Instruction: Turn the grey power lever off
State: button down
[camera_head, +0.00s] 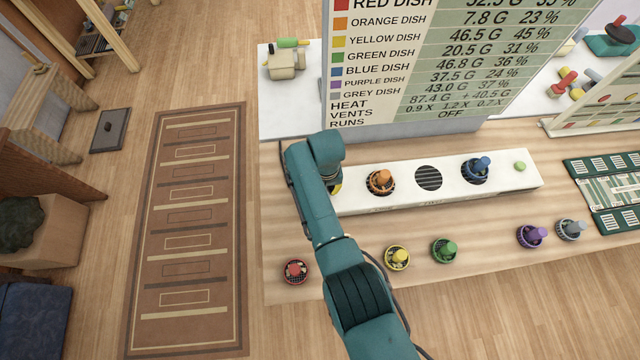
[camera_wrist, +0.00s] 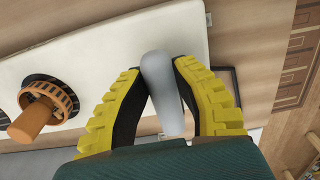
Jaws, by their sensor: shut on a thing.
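The grey power lever (camera_wrist: 167,98) shows in the wrist view as a smooth grey bar with a rounded end, over the edge of the white panel. My gripper (camera_wrist: 159,72) has its yellow-ribbed fingers on both sides of the lever and is shut on it. In the head view, my gripper (camera_head: 336,187) is mostly hidden behind my teal arm at the left end of the white panel (camera_head: 520,192). The lever is hidden there, so its position along its travel cannot be told. The display board (camera_head: 420,70) reads "RUNS OFF" in its bottom line.
The panel bears an orange dish (camera_head: 380,182), which also shows in the wrist view (camera_wrist: 42,108), a bare round vent (camera_head: 428,178) and a blue dish (camera_head: 476,170). Red (camera_head: 295,271), yellow (camera_head: 397,257), green (camera_head: 444,249), purple (camera_head: 531,236) and grey (camera_head: 571,229) dishes stand along the front.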

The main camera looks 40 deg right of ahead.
jog(key=shift+s+f, duration=0.15)
jog(key=shift+f, duration=0.05)
jog(key=c, duration=0.8)
grip_release()
jog(key=shift+r, duration=0.15)
jog(key=shift+r, duration=0.4)
notch_tip(320, 180, up, 11)
jog(key=shift+r, duration=0.1)
